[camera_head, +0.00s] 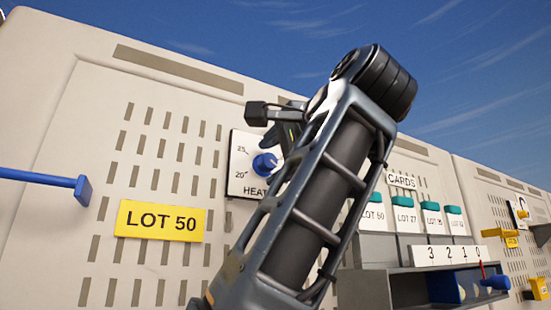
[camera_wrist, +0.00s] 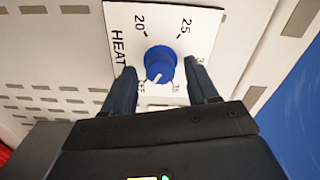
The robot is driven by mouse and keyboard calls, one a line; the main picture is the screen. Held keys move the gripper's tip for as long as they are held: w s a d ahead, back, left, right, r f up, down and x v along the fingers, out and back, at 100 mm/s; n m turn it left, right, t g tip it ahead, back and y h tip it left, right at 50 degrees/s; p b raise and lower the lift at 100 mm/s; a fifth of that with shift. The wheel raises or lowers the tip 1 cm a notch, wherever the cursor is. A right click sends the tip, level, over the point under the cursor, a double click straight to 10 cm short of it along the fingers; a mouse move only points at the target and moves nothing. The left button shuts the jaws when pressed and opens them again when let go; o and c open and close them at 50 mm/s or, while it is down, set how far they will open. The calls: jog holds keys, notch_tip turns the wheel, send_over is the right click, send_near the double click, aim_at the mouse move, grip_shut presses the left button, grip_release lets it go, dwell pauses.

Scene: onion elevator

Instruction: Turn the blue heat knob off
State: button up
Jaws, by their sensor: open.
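The blue heat knob (camera_head: 265,164) sits on a white dial plate (camera_head: 240,178) marked HEAT, partly hidden by my arm in the head view. In the wrist view the knob (camera_wrist: 160,63) is round, with a white pointer line aimed down and slightly left, between the partly hidden OFF mark and the 35 mark. The plate (camera_wrist: 205,30) also shows 20 and 25 there. My gripper (camera_wrist: 160,68) is open, with one dark finger on each side of the knob. Small gaps seem to show between fingers and knob; contact is unclear.
A yellow LOT 50 sign (camera_head: 160,221) and a blue lever (camera_head: 82,190) are left of the dial on the slotted beige wall. Right of my arm are teal-topped cards (camera_head: 404,212) and a shelf (camera_head: 400,275) with a numbered strip (camera_head: 452,254).

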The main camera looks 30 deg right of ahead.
jog(key=shift+s, duration=0.15)
jog(key=s+p, duration=0.3)
jog(key=s, duration=0.4)
jog(key=shift+s, duration=0.25)
dwell(0.4)
